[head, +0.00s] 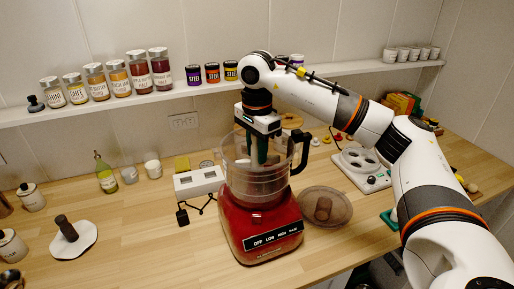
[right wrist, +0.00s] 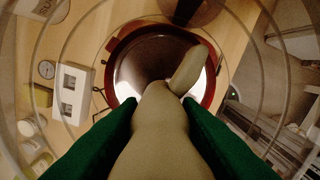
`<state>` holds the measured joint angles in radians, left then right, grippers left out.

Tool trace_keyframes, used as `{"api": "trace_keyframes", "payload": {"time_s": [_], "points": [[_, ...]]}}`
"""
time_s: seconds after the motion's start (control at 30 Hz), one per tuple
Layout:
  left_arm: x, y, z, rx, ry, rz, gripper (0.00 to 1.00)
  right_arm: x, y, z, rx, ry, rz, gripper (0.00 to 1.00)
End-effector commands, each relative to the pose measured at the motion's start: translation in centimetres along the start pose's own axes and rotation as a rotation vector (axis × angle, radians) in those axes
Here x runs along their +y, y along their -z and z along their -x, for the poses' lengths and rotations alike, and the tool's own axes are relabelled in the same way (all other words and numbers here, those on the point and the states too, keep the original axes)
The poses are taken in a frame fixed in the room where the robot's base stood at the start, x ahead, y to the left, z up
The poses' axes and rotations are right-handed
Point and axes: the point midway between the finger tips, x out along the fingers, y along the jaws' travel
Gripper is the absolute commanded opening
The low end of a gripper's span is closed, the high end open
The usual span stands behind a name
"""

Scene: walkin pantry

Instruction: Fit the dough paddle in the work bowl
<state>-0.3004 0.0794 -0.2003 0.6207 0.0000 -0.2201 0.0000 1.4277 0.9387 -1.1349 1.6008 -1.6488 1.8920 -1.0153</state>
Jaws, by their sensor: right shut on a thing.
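The clear work bowl (head: 238,180) stands on the red food processor base (head: 262,235), its dark handle (head: 300,152) on the right. My right gripper (head: 258,158) points down inside the bowl's opening. Its green fingers are shut on the beige dough paddle (right wrist: 158,135), which fills the middle of the right wrist view. One curved paddle arm (right wrist: 187,70) sticks out over the bright bowl floor. In the head view the paddle is mostly hidden by the fingers and bowl wall. I cannot tell whether it touches the floor or central post. My left gripper is not in view.
A round clear lid (head: 340,212) lies right of the base. A white block (head: 199,182) with a black cord stands behind left; a white tray (head: 362,170) is at right. A jar shelf (head: 200,88) runs along the wall.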

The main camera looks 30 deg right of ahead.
Motion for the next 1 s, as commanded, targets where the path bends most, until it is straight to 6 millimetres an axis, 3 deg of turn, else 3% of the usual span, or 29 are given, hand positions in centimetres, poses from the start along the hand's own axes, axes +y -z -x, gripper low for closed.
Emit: {"api": "trace_keyframes", "payload": {"time_s": [1.0], "points": [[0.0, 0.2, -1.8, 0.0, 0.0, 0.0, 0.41, 0.0, 0.0, -2.7, 0.0, 0.0, 0.0, 0.08]]}}
